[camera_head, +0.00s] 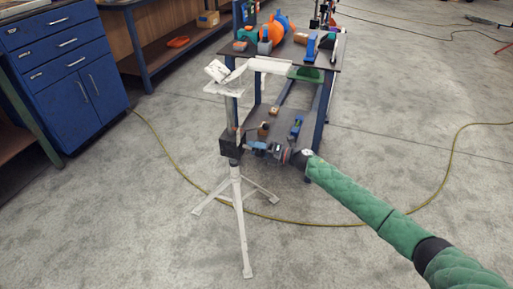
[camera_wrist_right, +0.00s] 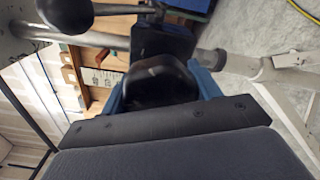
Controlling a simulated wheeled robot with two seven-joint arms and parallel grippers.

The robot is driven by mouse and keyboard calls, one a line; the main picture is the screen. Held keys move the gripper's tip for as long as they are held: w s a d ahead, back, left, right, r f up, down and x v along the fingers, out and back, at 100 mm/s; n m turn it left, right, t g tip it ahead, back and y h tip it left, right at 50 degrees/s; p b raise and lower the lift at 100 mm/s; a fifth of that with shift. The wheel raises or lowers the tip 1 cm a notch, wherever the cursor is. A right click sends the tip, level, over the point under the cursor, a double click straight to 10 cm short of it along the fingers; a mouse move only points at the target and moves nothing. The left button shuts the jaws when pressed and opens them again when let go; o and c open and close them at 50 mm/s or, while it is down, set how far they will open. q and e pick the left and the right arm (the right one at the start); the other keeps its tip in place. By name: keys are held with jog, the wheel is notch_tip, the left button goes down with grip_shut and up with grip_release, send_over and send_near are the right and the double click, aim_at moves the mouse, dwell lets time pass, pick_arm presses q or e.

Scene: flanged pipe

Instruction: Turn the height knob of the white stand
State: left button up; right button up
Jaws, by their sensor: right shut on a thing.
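The white stand (camera_head: 237,190) stands upright on the floor on splayed legs, with a black collar block (camera_head: 231,143) partway up its post. Its pole and legs also show in the right wrist view (camera_wrist_right: 285,68). The black height knob (camera_wrist_right: 160,84) sticks out from the block towards my wrist camera. My right gripper (camera_head: 256,146) reaches the block from the right. In the right wrist view its blue fingers (camera_wrist_right: 160,92) lie on either side of the knob, shut on it. In the head view the knob is mostly hidden by the gripper. My left gripper is not in view.
A workbench (camera_head: 338,66) with a lower shelf, tools and small parts stands just behind the stand. A blue drawer cabinet (camera_head: 65,65) is at the upper left. A yellow cable (camera_head: 440,180) runs over the floor behind the stand. The floor in front is clear.

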aim_at(264, 151)
pick_arm(q)
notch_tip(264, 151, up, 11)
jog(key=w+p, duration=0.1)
jog(key=p, duration=0.5)
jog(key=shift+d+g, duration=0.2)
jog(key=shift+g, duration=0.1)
pick_arm(e)
jog(key=shift+w+d+r+m, duration=0.1)
jog(key=shift+m, duration=1.85)
jog(key=shift+w+d+m, duration=0.1)
jog(key=shift+m, duration=1.85)
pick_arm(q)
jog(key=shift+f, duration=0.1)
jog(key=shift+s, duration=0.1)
pick_arm(e)
jog(key=o, duration=1)
jog(key=shift+s+a, duration=0.1)
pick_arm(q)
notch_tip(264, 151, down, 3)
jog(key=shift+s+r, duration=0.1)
pick_arm(e)
jog(key=v, duration=0.7)
jog(key=shift+s+d, duration=0.15)
jog(key=shift+d, duration=0.2)
